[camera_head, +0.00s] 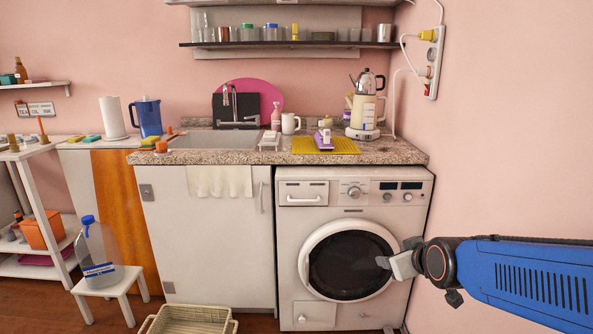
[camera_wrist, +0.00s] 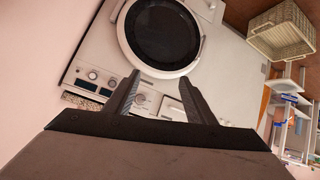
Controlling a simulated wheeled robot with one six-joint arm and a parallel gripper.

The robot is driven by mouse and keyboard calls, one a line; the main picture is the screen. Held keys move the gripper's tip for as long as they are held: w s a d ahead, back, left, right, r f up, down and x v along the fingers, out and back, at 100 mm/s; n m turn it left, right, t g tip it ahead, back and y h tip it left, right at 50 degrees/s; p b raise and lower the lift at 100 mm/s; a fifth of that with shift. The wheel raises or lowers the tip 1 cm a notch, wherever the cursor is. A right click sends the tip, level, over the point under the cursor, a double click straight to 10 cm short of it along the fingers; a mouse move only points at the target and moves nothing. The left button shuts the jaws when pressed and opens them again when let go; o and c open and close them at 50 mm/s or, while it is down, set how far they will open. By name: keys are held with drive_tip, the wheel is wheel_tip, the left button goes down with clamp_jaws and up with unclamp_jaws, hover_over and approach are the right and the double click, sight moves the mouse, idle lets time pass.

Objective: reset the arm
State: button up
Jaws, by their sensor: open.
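My gripper (camera_head: 398,260) is at the end of my blue arm, which reaches in from the right in the head view. It is in front of the right side of the white washing machine (camera_head: 300,237). In the wrist view, the two dark fingers of my gripper (camera_wrist: 160,98) stand apart with nothing between them. The washing machine (camera_wrist: 100,50) lies beyond them there, its round dark door closed. Its control panel shows near the fingers.
A wicker basket (camera_head: 190,320) is on the floor. A white stool (camera_head: 108,282) holds a clear bottle. A pink wall is at right.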

drive_tip(key=s+d+f+m+g, duration=0.1)
drive_tip(key=s+m+g, duration=0.1)
drive_tip(key=s, duration=0.9)
drive_tip(key=s+d+m+g+h, duration=0.1)
drive_tip(key=s+g, duration=0.3)
drive_tip(key=s, duration=0.8)
drive_tip(key=shift+s+d+f+m, duration=0.2)
drive_tip(key=shift+d+f+m, duration=0.25)
drive_tip(key=shift+d, duration=0.35)
